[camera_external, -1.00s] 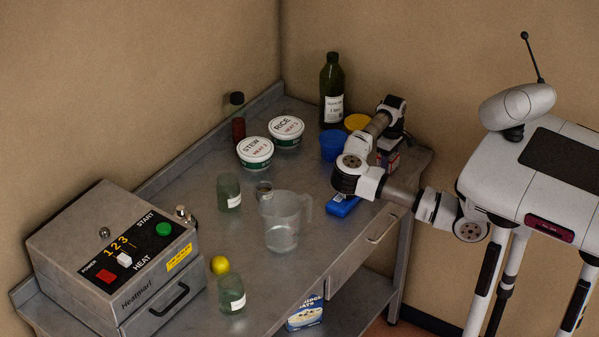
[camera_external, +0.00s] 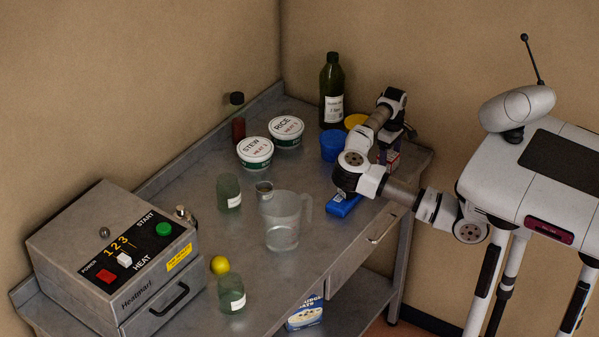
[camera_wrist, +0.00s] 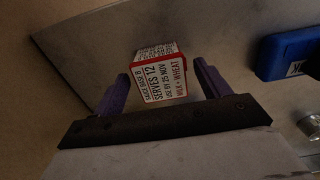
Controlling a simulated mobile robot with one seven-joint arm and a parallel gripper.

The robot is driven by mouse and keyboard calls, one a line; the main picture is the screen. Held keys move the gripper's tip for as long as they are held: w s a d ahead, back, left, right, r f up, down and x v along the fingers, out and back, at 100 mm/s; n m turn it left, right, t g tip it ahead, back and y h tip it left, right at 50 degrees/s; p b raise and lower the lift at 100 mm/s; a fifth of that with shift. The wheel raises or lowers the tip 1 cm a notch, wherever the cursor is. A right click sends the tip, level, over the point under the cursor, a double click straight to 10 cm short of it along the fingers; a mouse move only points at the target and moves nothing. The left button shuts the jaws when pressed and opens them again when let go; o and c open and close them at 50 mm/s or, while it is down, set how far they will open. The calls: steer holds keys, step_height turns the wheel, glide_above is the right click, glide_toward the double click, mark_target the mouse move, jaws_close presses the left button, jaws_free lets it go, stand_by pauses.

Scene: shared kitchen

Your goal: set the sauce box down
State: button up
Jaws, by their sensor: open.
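The sauce box (camera_wrist: 161,78) is a small white box with red edges and printed text. In the wrist view it is between the two purple fingers of my gripper (camera_wrist: 161,72). The fingers are open, with a narrow gap on each side of the box. In the external view the box (camera_external: 394,160) is at the right end of the metal table (camera_external: 335,245), below my wrist and partly hidden by my arm. It seems to rest on the table, but its underside is not clear.
A blue object (camera_external: 344,205) lies near the front edge. A blue tub (camera_external: 334,146), yellow lid (camera_external: 356,121) and tall dark bottle (camera_external: 332,90) stand close by. A clear jug (camera_external: 281,222) stands left. Stew (camera_external: 255,152) and rice (camera_external: 286,130) tubs are behind.

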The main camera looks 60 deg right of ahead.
mark_target(388, 156)
step_height(388, 156, up, 9)
steer(key=b, duration=0.1)
steer(key=shift+r, duration=0.15)
stand_by(0.4)
